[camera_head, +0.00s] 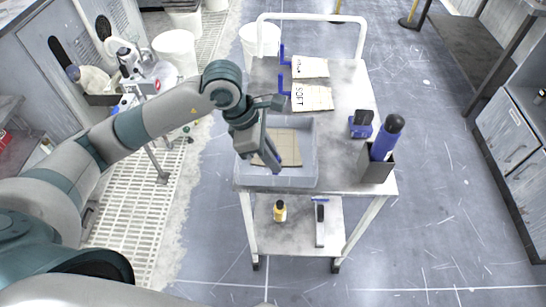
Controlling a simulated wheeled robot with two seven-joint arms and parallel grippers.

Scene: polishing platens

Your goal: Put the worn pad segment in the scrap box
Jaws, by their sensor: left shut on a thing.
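A tan pad segment (289,146) with grid lines shows in the head view within the outline of an open grey box (306,174) on the cart. I take it for the worn segment. My left gripper (273,163) reaches down over the box from the left and is shut on the pad segment. The gripper covers part of the segment's left side. Whether the segment touches the box floor or hangs above it I cannot tell. No box is visibly marked as scrap. My right gripper is not in view.
The cart (345,92) also bears a pad marked SOFT (313,97), another labelled pad (310,68), blue holders, a small blue item (361,123) and a dark holder (376,167) with a blue bottle (387,137). White buckets (176,50) stand left.

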